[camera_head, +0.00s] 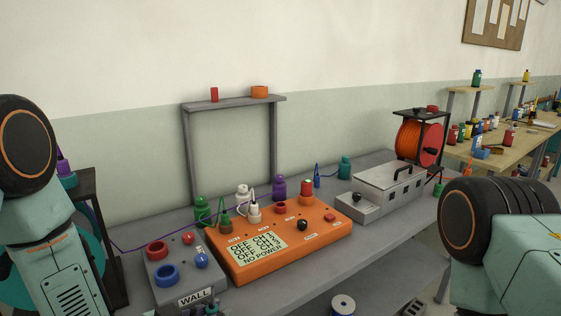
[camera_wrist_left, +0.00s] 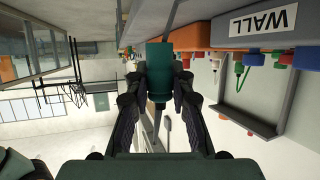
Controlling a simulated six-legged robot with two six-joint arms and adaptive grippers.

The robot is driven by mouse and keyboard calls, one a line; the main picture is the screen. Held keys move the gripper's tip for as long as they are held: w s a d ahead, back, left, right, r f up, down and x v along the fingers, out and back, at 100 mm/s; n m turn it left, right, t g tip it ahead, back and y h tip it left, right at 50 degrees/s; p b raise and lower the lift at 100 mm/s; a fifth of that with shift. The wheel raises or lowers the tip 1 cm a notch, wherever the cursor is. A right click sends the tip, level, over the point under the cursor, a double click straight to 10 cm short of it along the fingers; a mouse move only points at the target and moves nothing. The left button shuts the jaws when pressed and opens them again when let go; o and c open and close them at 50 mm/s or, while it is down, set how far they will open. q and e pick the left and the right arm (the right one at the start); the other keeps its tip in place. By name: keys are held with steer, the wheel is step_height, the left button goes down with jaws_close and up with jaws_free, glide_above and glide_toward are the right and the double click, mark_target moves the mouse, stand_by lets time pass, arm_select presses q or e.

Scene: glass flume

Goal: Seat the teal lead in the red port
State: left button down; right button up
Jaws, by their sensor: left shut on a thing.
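My left gripper (camera_wrist_left: 158,88) is shut around a dark teal plug, the teal lead (camera_wrist_left: 158,57), in the left wrist view. In the head view only a little of this gripper (camera_head: 205,309) shows at the bottom edge, in front of the grey WALL box (camera_head: 183,284). A red ring port (camera_head: 157,248) is on top of that box, behind a blue ring port (camera_head: 166,274). Another red ring (camera_head: 281,208) is on the orange unit. The held plug is apart from these ports. My right gripper is out of view.
The orange unit (camera_head: 290,248) carries a green plug (camera_head: 225,219), a white plug (camera_head: 254,212) and a display reading NO POWER. A grey metal case (camera_head: 390,182) and an orange cable reel (camera_head: 418,142) stand farther right. A grey frame (camera_head: 233,104) rises behind. A purple cable (camera_head: 150,243) crosses at left.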

arm_select(q)
steer(key=shift+s+a+r+m+g+h+b, duration=0.55)
steer(key=shift+s+a+m+g+h+b, duration=1.4)
steer(key=shift+s, duration=2.25)
steer(key=shift+n+t+y, duration=0.35)
steer(key=shift+t+y, duration=0.2)
steer(key=shift+t, duration=0.1)
steer(key=shift+s+a+f+b, duration=0.1)
steer(key=shift+s+f, duration=0.1)
steer(key=shift+f, duration=0.75)
steer(key=shift+s+a+f+b, duration=0.1)
steer(key=shift+s+f+b, duration=0.1)
steer(key=shift+f, duration=0.7)
steer(key=shift+s+a+f+b, duration=0.1)
steer(key=shift+s+f, duration=0.1)
steer(key=shift+f, duration=0.75)
